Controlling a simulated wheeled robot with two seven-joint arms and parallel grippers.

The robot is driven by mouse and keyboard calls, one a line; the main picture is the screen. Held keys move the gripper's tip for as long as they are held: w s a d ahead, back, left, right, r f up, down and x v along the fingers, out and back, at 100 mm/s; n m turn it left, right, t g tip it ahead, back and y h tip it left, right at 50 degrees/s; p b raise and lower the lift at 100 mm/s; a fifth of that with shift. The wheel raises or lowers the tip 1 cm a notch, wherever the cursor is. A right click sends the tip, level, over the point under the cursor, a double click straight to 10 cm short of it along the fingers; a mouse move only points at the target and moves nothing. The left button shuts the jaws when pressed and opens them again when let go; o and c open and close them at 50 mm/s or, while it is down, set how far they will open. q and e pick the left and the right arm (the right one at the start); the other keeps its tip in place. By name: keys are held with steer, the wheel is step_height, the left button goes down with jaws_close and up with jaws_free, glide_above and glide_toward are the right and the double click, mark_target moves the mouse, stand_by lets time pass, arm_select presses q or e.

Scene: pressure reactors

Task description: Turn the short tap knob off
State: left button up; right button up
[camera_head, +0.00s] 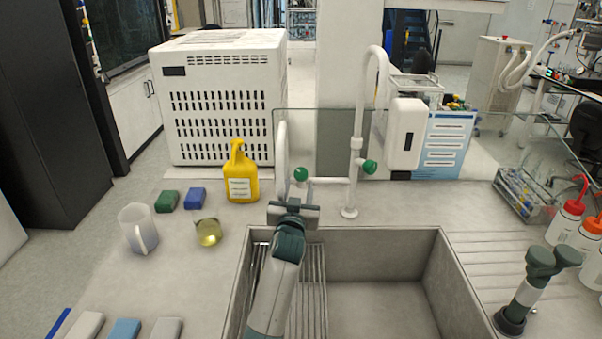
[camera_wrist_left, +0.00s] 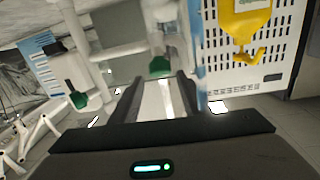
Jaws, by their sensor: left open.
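The short tap is a low white curved spout (camera_head: 281,150) behind the sink, with a round green knob (camera_head: 300,174) beside it. In the left wrist view, a green knob (camera_wrist_left: 160,66) shows just beyond and between my finger tips. My left gripper (camera_head: 296,199) is open in front of the short tap's knob; I cannot tell if it touches it. The fingers also show in the left wrist view (camera_wrist_left: 156,82), with nothing clearly held. The tall tap (camera_head: 359,110) has its own green knob (camera_head: 369,166) to the right, also in the left wrist view (camera_wrist_left: 79,96). My right gripper is not seen.
A grey sink (camera_head: 437,255) lies below my left arm. A green twin-headed fixture (camera_head: 530,285) stands right.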

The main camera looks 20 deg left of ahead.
mark_target(301, 177)
arm_select(q)
steer(key=shift+w+a+p, duration=0.15)
steer(key=shift+w+a, duration=0.1)
steer(key=shift+w, duration=0.95)
steer(key=shift+w+a+p, duration=0.15)
steer(key=shift+w+a, duration=0.05)
steer(key=shift+w, duration=1.05)
steer(key=shift+w+a+p, duration=0.15)
steer(key=shift+w+a, duration=0.1)
steer(key=shift+w, duration=0.95)
steer(key=c, duration=0.8)
